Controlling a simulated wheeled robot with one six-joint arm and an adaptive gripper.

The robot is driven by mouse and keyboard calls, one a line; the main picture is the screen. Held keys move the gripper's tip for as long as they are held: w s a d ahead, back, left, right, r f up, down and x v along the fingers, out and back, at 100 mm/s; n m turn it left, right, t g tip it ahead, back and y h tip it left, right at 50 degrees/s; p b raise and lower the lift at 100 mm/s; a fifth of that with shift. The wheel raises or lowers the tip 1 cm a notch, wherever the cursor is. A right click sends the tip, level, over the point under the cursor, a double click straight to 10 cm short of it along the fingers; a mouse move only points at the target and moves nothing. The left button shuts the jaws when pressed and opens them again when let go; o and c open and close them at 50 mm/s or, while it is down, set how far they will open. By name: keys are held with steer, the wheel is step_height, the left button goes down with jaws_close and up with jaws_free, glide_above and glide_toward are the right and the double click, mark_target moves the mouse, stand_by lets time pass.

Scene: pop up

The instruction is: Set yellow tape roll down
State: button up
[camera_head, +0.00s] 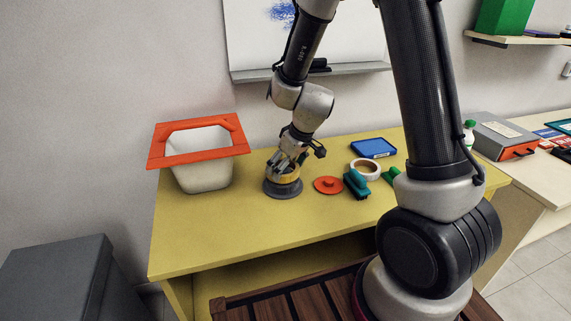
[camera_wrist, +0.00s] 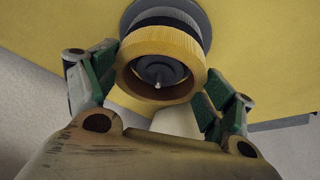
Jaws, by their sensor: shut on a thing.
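The yellow tape roll (camera_head: 284,177) is in my gripper (camera_head: 283,164), just above or on a dark grey round base (camera_head: 283,188) on the yellow table (camera_head: 240,239). In the wrist view the yellow roll (camera_wrist: 162,92) sits between the two green-padded fingers of my gripper (camera_wrist: 160,85). A dark spindle (camera_wrist: 157,77) with a bright tip shows inside the roll's hole. The grey base (camera_wrist: 168,15) shows behind the roll. I cannot tell whether the roll touches the base.
A white bin with an orange rim (camera_head: 160,157) stands left on the table. Right of the grey base are an orange lid-like disc (camera_head: 328,185), a teal brush-like item (camera_head: 357,184), a white-and-brown tape roll (camera_head: 365,169) and a blue tray (camera_head: 373,148). The front left of the table is clear.

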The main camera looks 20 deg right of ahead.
steer(key=o, duration=0.9)
steer(key=shift+o, duration=0.2)
steer(key=shift+r, duration=0.55)
steer(key=s+d+r+m, duration=0.1)
steer(key=s+d+r, duration=0.4)
steer(key=r, duration=0.4)
steer(key=s+d+r+m, duration=0.1)
steer(key=s+d+r, duration=0.2)
steer(key=s+r, duration=0.5)
steer(key=s+d+r+m+h, duration=0.1)
steer(key=s+d+r+m, duration=0.1)
steer(key=s, duration=0.4)
steer(key=s+d+r+m+h, duration=0.1)
steer(key=s+d+r+m, duration=0.1)
steer(key=s, duration=0.4)
steer(key=shift+s+d+r, duration=0.3)
steer(key=shift+d+r, duration=0.4)
steer(key=shift+d, duration=0.45)
